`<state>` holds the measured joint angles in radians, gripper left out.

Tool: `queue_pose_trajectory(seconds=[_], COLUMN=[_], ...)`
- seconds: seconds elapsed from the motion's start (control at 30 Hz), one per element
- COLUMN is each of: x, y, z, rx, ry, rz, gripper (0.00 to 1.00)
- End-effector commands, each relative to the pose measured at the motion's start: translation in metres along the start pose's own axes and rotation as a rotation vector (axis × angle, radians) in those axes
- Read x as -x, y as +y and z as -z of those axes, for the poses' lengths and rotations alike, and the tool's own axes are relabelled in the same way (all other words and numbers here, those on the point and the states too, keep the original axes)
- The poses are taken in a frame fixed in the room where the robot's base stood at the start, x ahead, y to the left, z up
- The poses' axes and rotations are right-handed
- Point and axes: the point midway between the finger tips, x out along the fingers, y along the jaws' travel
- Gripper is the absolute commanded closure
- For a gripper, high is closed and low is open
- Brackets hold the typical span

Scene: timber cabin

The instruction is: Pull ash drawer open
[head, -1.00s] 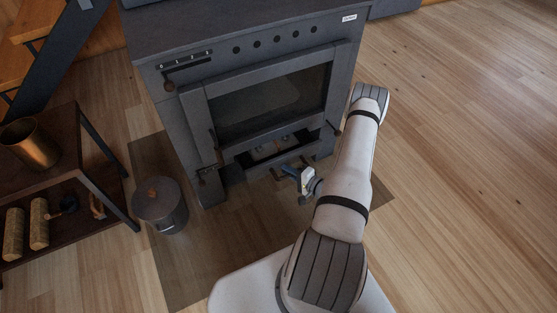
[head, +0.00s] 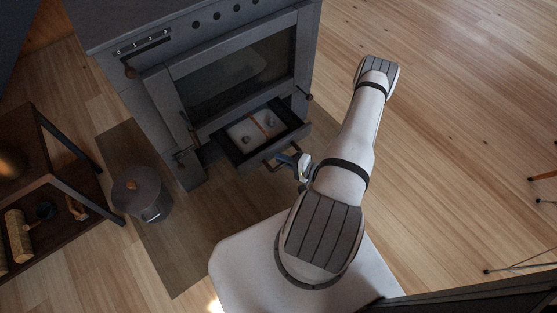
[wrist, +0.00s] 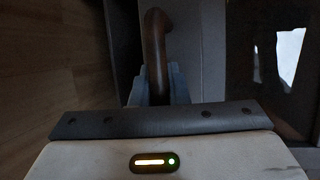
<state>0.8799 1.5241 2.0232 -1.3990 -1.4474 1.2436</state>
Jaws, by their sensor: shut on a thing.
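The ash drawer (head: 233,157) sticks out from the lower front of the dark grey stove (head: 213,75), below its glass door. Pale ash and a few small lumps show inside it. My gripper (head: 296,160) is at the drawer's front, shut on the drawer handle (head: 273,161). In the wrist view the handle (wrist: 157,45) is a brown curved bar that runs down between my fingers (wrist: 158,88). The fingers hide the part of the handle they grip.
A lidded grey bucket (head: 141,194) stands on the dark floor mat (head: 190,238) left of the drawer. A dark shelf unit (head: 62,187) stands further left. Open wooden floor lies to the right. Thin metal legs (head: 510,268) show at the right edge.

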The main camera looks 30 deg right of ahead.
Motion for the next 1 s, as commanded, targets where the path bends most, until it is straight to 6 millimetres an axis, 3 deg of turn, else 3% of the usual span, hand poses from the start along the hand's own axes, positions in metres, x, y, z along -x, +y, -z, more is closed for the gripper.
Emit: queue_pose_trajectory(seconds=[0.03,0.13,0.47,1.0], x=[0.000,-0.001,0.003,0.070], y=[-0.001,-0.001,-0.001,-0.001], z=[0.008,0.006,0.002,0.003], rx=[0.012,0.011,0.006,0.008], ry=[0.014,0.009,0.000,0.004], rz=[0.002,0.001,0.000,0.001], gripper=[0.85,0.77,0.77,0.77])
